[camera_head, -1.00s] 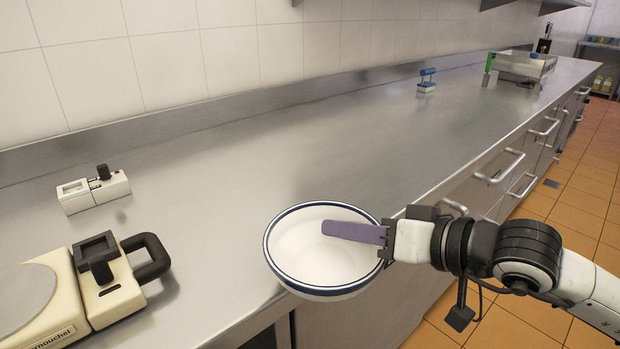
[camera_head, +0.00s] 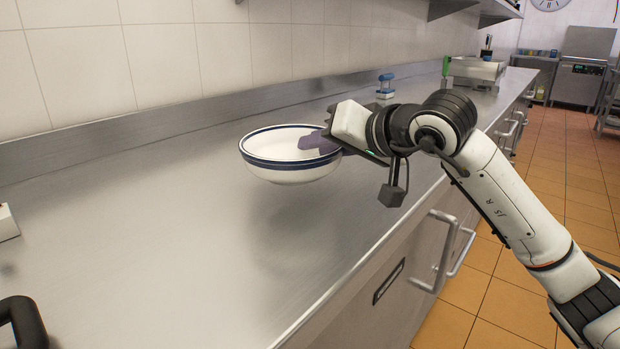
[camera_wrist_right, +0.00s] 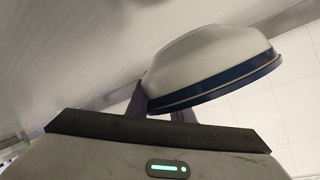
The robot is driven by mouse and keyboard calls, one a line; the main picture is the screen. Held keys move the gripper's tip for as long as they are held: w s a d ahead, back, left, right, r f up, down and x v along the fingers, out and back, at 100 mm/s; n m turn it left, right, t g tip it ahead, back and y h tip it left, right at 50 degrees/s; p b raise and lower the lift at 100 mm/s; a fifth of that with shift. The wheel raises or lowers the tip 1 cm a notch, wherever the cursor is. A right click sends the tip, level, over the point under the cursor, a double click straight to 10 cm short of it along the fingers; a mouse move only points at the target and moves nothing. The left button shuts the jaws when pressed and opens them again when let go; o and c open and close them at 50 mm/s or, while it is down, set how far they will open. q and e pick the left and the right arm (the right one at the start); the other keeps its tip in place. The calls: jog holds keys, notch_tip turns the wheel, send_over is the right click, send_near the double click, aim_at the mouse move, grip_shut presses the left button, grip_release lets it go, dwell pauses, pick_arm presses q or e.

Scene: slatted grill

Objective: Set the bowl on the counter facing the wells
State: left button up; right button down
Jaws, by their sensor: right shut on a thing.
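The white bowl (camera_head: 290,155) with blue bands at its rim is held upright over the steel counter (camera_head: 170,260). A soft shadow lies on the counter below it, so it looks raised above the surface. My right gripper (camera_head: 318,143) is shut on the bowl's right rim, with one purple finger inside the bowl. In the right wrist view the bowl (camera_wrist_right: 215,65) shows beyond the purple fingers (camera_wrist_right: 160,105). My left gripper is not in view. No wells can be made out.
A black handle (camera_head: 22,322) and part of a white device (camera_head: 6,222) are at the left edge. A small blue-topped item (camera_head: 386,86) and a metal appliance (camera_head: 474,72) stand farther back. The counter around the bowl is clear.

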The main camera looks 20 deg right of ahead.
notch_tip(320, 180, down, 4)
jog(key=shift+f+b, duration=0.15)
jog(key=shift+b, duration=0.25)
jog(key=c, duration=1.8)
grip_release()
jog(key=shift+f, duration=0.1)
jog(key=v, duration=1.2)
